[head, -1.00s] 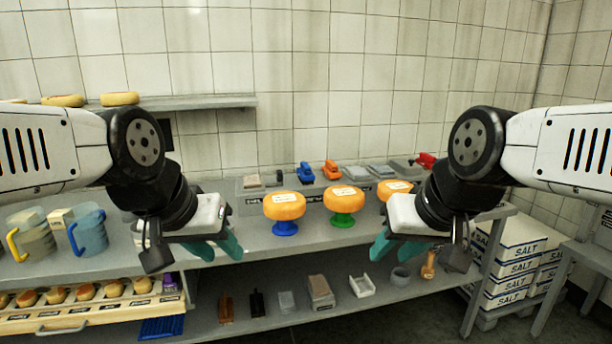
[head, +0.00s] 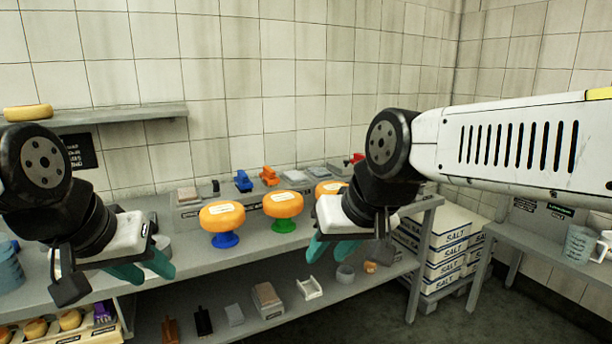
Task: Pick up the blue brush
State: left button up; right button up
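A small blue object that looks like the blue brush (head: 243,182) sits on the raised ledge at the back of the table, left of a similar orange one (head: 269,176). My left gripper (head: 146,268) is at the lower left, in front of the table and well apart from the blue brush. Its teal fingers are spread with nothing between them. My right gripper (head: 333,250) is right of the middle, in front of the table. Its teal fingers are also apart and empty. It partly covers an orange cheese wheel (head: 327,189).
Two cheese wheels (head: 222,214) (head: 283,204) on blue and green stands are in front of the ledge. A lower shelf holds several small items, including a black one (head: 203,321).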

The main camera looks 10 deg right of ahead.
aim_at(242, 182)
jog(key=i+l+z, duration=0.15)
jog(key=i, duration=0.4)
jog(key=i+l+z, duration=0.1)
jog(key=i, duration=0.5)
jog(key=i+l+z, duration=0.15)
jog(key=i, duration=0.4)
